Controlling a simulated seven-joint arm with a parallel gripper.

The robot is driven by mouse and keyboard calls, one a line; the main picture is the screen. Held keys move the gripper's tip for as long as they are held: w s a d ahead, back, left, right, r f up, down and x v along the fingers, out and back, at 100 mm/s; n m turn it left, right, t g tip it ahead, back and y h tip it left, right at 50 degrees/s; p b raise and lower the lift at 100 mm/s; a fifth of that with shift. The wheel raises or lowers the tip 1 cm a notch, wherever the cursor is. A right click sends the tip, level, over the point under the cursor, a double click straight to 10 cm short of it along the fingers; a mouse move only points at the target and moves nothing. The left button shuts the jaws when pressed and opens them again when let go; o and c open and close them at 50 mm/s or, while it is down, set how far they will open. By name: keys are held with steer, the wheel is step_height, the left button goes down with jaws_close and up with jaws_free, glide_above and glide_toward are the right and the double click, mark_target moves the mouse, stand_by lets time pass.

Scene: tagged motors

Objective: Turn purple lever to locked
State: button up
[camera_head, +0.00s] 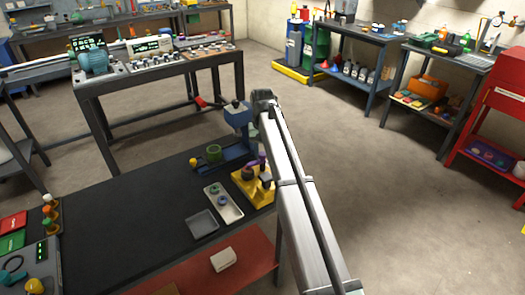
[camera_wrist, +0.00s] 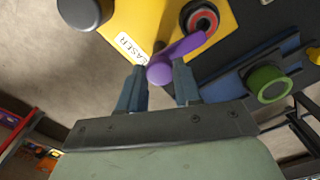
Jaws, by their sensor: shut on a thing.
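The purple lever (camera_wrist: 182,50) sits on a yellow device (camera_wrist: 150,22) with a label that appears to read "LASER". In the wrist view my gripper (camera_wrist: 160,80) has its two blue-grey fingers on either side of the lever's round end, shut on it. The lever runs from that end up and right. In the head view the purple lever (camera_head: 257,160) is a small patch above the yellow device (camera_head: 256,186) at the table's right end. My arm covers part of the device there, and the fingertips are hard to make out. No locked or unlocked marking is readable.
A red-ringed round part (camera_wrist: 201,18) and a dark knob (camera_wrist: 84,10) are close to the lever. A green ring (camera_wrist: 268,84) stands on a blue fixture nearby. A light tray (camera_head: 223,203) and a grey tray (camera_head: 201,223) lie left of the device. The dark tabletop's middle is clear.

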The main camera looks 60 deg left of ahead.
mark_target(263, 154)
steer(key=shift+n, duration=0.6)
steer(key=o, duration=1)
steer(key=shift+o, duration=0.2)
steer(key=shift+r, duration=0.1)
step_height(263, 154, up, 14)
steer(key=shift+f, duration=0.2)
